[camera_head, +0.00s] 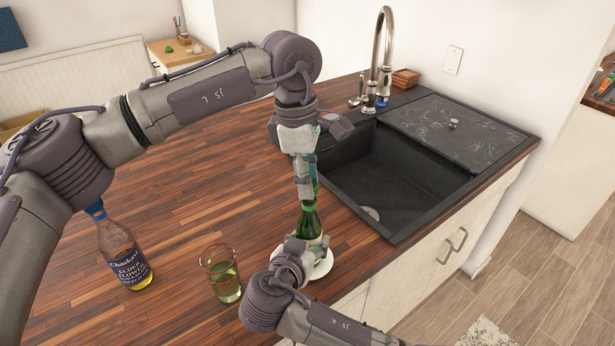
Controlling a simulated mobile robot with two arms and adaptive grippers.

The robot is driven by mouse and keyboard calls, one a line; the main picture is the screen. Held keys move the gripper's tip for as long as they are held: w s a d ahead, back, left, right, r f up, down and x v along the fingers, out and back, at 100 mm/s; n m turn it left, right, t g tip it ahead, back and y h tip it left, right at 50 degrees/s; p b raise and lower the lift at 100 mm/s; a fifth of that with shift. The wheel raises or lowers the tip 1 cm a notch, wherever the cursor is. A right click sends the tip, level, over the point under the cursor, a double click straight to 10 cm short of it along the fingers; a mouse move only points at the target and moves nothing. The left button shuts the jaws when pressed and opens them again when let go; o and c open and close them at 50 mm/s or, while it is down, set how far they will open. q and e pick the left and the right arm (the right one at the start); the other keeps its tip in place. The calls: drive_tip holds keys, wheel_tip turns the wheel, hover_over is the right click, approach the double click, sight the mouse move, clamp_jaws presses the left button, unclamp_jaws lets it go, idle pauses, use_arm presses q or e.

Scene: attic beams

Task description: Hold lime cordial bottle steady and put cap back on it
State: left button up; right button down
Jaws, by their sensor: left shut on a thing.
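The green lime cordial bottle (309,225) stands upright on a white saucer (322,266) near the counter's front edge. My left gripper (306,190) points down right over the bottle's mouth and is shut on the cap, which its fingers mostly hide. I cannot tell whether the cap touches the bottle's neck. My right gripper (297,250) is low at the near side of the bottle's body. Its fingers are partly hidden, so I cannot tell whether they are closed on the bottle.
A glass with green liquid (223,276) stands left of the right gripper. An elderflower bottle (124,258) with a blue top stands farther left, by my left arm. A black sink (395,170) with a tall tap (383,50) lies to the right. The wooden counter's middle is clear.

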use_arm(q)
drive_tip(key=shift+f, duration=0.55)
drive_tip(key=m, duration=0.6)
drive_tip(key=shift+w+g, duration=0.1)
drive_tip(key=shift+g, duration=0.3)
drive_tip(key=m+y, duration=0.1)
drive_tip(key=m, duration=0.6)
drive_tip(key=shift+d, duration=0.15)
drive_tip(key=m+y, duration=0.1)
drive_tip(key=m, duration=1.2)
drive_tip(key=shift+m+y, duration=0.3)
drive_tip(key=shift+m, duration=0.1)
drive_tip(key=o, duration=0.7)
